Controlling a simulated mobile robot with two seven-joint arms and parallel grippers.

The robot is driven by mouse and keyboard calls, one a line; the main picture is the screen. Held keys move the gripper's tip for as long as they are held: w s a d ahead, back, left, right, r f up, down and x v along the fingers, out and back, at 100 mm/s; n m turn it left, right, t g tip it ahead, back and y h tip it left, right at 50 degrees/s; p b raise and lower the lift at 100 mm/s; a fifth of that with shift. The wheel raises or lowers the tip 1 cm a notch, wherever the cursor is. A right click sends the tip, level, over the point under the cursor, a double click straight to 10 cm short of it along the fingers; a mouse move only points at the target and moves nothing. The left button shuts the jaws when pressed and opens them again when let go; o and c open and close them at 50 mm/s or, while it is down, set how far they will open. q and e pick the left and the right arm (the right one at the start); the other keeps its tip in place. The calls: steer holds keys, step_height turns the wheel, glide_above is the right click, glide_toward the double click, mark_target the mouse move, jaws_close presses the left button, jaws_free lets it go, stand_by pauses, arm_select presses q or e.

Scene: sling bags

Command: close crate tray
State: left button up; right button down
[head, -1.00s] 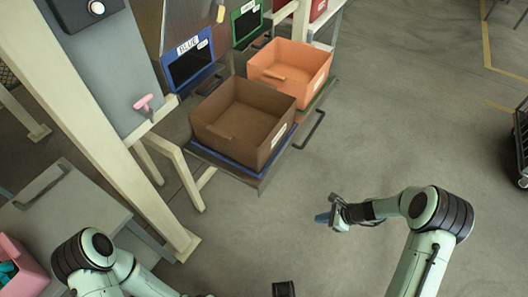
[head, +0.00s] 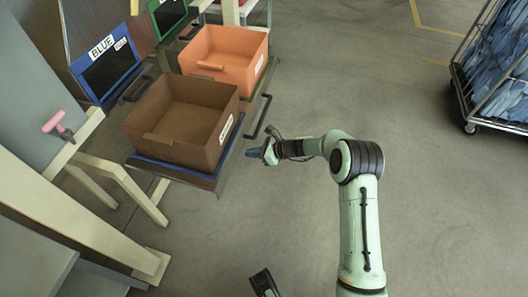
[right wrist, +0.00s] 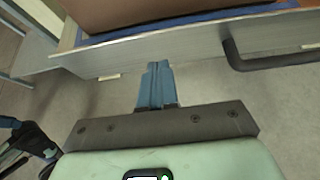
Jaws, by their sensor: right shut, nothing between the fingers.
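The brown crate (head: 185,120) sits on the pulled-out tray with a blue edge (head: 170,168), in front of the blue-framed panel marked BLUE (head: 108,62). A black bar handle (head: 258,118) sticks out on the tray's front side. It also shows at right in the right wrist view (right wrist: 270,62), with the tray's grey front plate (right wrist: 130,60). My right gripper (head: 254,153) is just off the tray's front, below the handle in the head view. Its blue fingers (right wrist: 156,80) are shut and empty, pointing at the front plate.
An orange crate (head: 224,58) sits on the adjoining pulled-out tray, by the green-framed panel (head: 170,12). A pink-handled item (head: 55,123) is at left. A wheeled cart (head: 495,70) with blue contents stands at far right. The floor between is clear.

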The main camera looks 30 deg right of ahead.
mark_target(234, 151)
arm_select(q)
steer(key=shift+w+a+f, duration=0.25)
steer(key=shift+w+f, duration=0.1)
steer(key=shift+w, duration=0.2)
arm_select(e)
steer(key=shift+w+a+f, duration=0.15)
steer(key=shift+w+a, duration=1.25)
steer(key=shift+w, duration=0.3)
